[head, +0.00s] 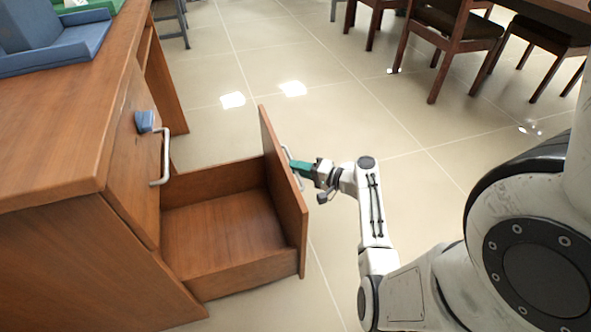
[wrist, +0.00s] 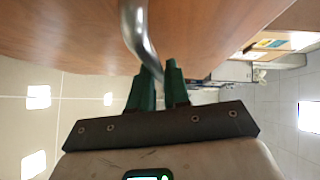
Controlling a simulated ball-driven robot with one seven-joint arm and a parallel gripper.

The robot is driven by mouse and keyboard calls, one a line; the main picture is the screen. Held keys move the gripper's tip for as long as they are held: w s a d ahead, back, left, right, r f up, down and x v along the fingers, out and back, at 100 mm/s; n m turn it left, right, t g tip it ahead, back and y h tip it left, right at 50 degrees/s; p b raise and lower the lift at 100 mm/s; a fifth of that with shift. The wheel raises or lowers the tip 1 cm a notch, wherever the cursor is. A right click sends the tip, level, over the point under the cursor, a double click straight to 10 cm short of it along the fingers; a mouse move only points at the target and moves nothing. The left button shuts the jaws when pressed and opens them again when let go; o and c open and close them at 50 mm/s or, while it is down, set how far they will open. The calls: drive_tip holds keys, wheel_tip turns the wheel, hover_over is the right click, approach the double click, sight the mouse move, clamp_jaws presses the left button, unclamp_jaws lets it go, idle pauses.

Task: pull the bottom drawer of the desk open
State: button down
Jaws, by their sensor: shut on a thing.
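The bottom drawer (head: 228,222) of the wooden desk (head: 75,255) stands pulled far out, and its inside is empty. Its front panel (head: 283,190) faces my arm. My gripper (head: 297,166) has green fingers and is shut on the drawer's metal handle, at the outer face of the panel. In the wrist view the curved silver handle (wrist: 138,35) runs down to the green fingers (wrist: 160,82), with the wooden front behind it. The fingers hide part of the handle. The upper drawer (head: 137,150) is shut, with its own metal handle (head: 165,155).
A blue object (head: 144,121) sits by the upper drawer's handle. Blue trays (head: 55,45) lie on the desktop. Wooden chairs (head: 445,40) and a table stand at the back right. The tiled floor between them and the drawer is clear.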

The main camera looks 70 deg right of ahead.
drive_tip(key=shift+f, duration=0.1)
drive_tip(key=c, duration=1.2)
unclamp_jaws()
drive_tip(key=shift+o, duration=0.2)
drive_tip(key=shift+s, duration=0.1)
drive_tip(key=s+a+r+p, duration=0.1)
drive_tip(key=s+p, duration=0.2)
drive_tip(key=s, duration=0.7)
drive_tip(key=shift+s+a+r, duration=0.2)
drive_tip(key=shift+a+r, duration=0.05)
drive_tip(key=shift+r, duration=0.05)
